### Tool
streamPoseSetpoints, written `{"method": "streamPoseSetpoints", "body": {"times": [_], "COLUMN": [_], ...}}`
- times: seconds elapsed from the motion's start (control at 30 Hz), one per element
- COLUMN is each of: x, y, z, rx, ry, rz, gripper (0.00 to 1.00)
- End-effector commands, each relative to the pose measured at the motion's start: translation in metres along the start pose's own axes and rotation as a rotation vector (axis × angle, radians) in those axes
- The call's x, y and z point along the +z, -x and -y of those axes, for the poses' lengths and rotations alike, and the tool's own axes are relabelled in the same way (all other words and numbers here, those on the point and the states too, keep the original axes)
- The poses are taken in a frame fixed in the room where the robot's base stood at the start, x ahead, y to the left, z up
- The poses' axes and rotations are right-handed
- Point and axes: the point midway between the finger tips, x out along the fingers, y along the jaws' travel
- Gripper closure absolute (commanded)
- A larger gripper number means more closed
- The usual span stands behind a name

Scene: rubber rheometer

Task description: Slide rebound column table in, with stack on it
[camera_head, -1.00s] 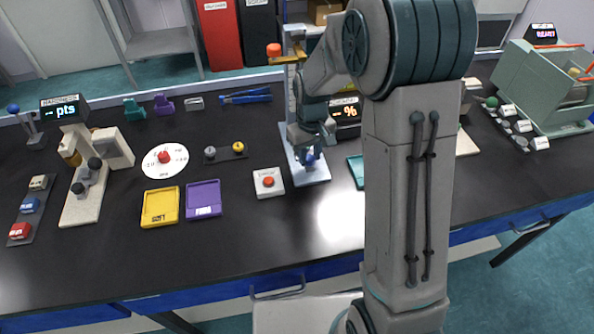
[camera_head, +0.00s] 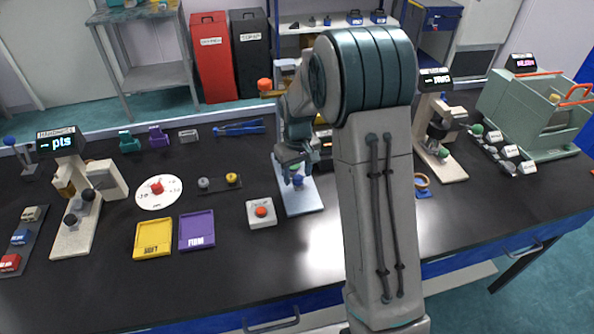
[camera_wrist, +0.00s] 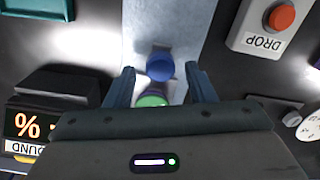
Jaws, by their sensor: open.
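The rebound column's pale base plate (camera_head: 302,198) lies on the bench, with its orange-topped post (camera_head: 265,86) behind. A blue knob (camera_head: 298,180) stands on it just below my gripper (camera_head: 293,170). In the wrist view, the blue knob (camera_wrist: 160,65) shows between the tips of my open gripper (camera_wrist: 160,72). A green round piece with a purple edge (camera_wrist: 152,99), perhaps the stack, sits right behind the knob, partly hidden by the gripper body. I cannot tell whether either finger touches the knob. The column's "%" display (camera_wrist: 30,125) is at lower left in the wrist view.
A white DROP box with a red button (camera_head: 262,212) stands left of the plate. Purple (camera_head: 197,231) and yellow (camera_head: 153,239) trays lie further left. Another instrument (camera_head: 440,140) and a green machine (camera_head: 530,115) stand to the right. The bench front is clear.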

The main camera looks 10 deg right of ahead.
Motion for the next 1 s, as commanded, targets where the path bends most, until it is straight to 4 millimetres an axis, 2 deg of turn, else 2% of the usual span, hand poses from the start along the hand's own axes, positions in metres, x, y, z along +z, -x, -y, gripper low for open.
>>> {"method": "streamPoseSetpoints", "body": {"times": [0.17,0.27,0.5,0.7,0.83,1.0], "x": [0.0,0.0,-0.001,-0.001,-0.001,0.0], "y": [0.01,0.028,0.084,0.12,0.133,0.139], "z": [0.0,-0.001,0.0,0.0,0.0,0.0], "rx": [0.0,0.001,0.002,0.001,0.001,0.0], "ry": [0.0,0.0,0.0,0.0,0.0,0.0], "rz": [0.0,-0.003,-0.005,-0.004,-0.003,0.0], "gripper": [0.5,0.5,0.5,0.5,0.5,0.5]}}
